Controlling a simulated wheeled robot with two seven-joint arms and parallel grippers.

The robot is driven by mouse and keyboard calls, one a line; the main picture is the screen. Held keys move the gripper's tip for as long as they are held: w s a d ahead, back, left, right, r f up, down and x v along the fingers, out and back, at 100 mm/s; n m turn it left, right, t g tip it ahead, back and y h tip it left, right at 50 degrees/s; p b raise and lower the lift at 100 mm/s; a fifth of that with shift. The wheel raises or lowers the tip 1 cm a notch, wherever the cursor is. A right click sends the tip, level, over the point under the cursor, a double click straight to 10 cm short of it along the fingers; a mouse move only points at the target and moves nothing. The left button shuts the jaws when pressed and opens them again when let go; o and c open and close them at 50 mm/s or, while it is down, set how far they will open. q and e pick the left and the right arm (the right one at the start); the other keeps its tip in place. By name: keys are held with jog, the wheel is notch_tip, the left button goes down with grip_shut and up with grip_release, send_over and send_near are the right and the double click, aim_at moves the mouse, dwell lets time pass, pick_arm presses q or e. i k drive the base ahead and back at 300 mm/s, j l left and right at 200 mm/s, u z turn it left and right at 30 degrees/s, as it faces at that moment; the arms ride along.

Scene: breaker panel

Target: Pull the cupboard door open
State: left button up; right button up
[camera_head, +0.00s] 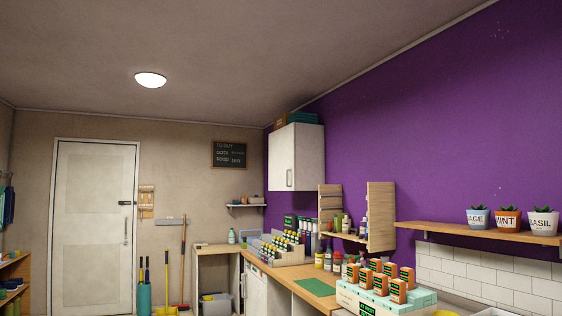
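A white wall cupboard (308,158) hangs high on the purple wall, near the far corner. Its door (281,160) looks shut and faces left. A dark upright bar handle (289,178) sits low on the door, near its right edge. Neither of my grippers shows in this view, and nothing is touching the handle.
A wooden counter (318,287) runs below, crowded with bottles and boxes (397,291). A small wooden wall unit (381,215) holds bottles right of the cupboard. Boxes (305,118) lie on the cupboard. A white room door (92,225) stands at the left.

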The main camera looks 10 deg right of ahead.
aim_at(282, 142)
jog(key=i+u, duration=0.15)
jog(key=i, duration=3.1)
jog(key=i+j+z, duration=0.1)
jog(key=i, duration=0.6)
jog(key=i+j, duration=0.1)
jog(key=i, duration=0.6)
jog(key=i+j+z, duration=0.1)
jog(key=i+z, duration=0.35)
jog(key=i+j+z, duration=0.25)
jog(key=z, duration=0.25)
jog(key=i+j+z, duration=0.85)
jog(key=j+z, duration=0.15)
jog(key=j, duration=0.2)
